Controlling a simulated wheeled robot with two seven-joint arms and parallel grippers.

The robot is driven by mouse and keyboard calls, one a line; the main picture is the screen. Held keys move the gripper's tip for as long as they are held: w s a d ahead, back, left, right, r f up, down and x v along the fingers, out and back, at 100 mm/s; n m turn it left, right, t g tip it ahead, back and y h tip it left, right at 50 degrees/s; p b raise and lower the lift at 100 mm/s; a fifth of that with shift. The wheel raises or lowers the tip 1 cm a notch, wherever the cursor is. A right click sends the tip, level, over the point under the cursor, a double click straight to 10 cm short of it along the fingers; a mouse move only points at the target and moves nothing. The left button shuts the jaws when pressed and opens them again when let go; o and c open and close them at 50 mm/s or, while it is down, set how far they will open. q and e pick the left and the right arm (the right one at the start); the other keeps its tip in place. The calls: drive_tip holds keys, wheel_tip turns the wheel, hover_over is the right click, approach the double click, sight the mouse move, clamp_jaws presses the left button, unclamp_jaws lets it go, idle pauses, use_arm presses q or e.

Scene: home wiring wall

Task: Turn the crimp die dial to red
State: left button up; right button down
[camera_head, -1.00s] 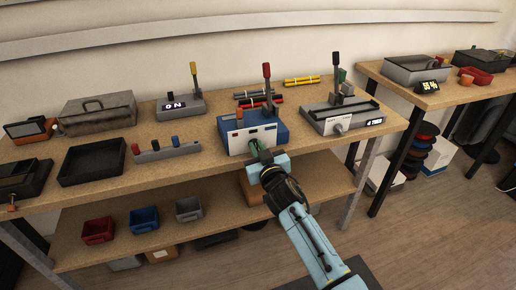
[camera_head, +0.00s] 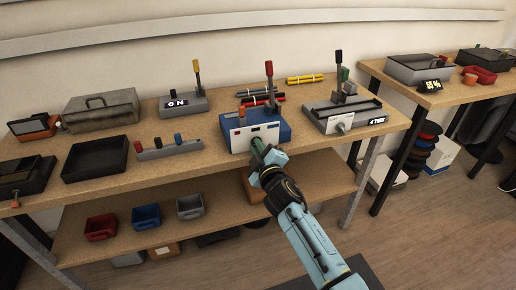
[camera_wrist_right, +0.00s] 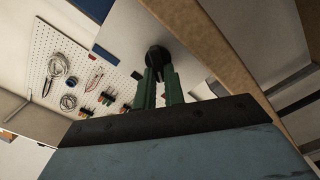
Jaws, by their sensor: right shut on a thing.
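The blue crimp machine (camera_head: 284,132) stands at the front of the workbench, with a white front panel and a red-topped lever (camera_head: 269,82). My right gripper (camera_head: 258,150) is at the lower part of that front panel, its green fingers pointing into it. In the right wrist view the fingers (camera_wrist_right: 158,85) are shut on a dark round dial (camera_wrist_right: 157,57). The gripper hides most of the dial in the head view, and its colour setting cannot be read. My left gripper is not in view.
Right of the machine stands a grey device (camera_head: 345,113) with a knob and display. Left are a row of coloured knobs (camera_head: 170,148) and a black tray (camera_head: 95,160). Bins (camera_head: 146,216) sit on the lower shelf. The floor in front is clear.

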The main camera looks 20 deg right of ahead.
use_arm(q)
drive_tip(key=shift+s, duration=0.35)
use_arm(e)
drive_tip(key=shift+n, duration=0.6)
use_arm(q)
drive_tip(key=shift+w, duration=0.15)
use_arm(e)
drive_tip(key=shift+f, duration=0.1)
drive_tip(key=c, duration=1.5)
unclamp_jaws()
drive_tip(key=shift+c, duration=0.2)
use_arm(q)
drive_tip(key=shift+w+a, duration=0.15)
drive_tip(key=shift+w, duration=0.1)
use_arm(e)
drive_tip(key=shift+o, duration=0.3)
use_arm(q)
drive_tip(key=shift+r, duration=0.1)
use_arm(e)
drive_tip(key=shift+s, duration=0.1)
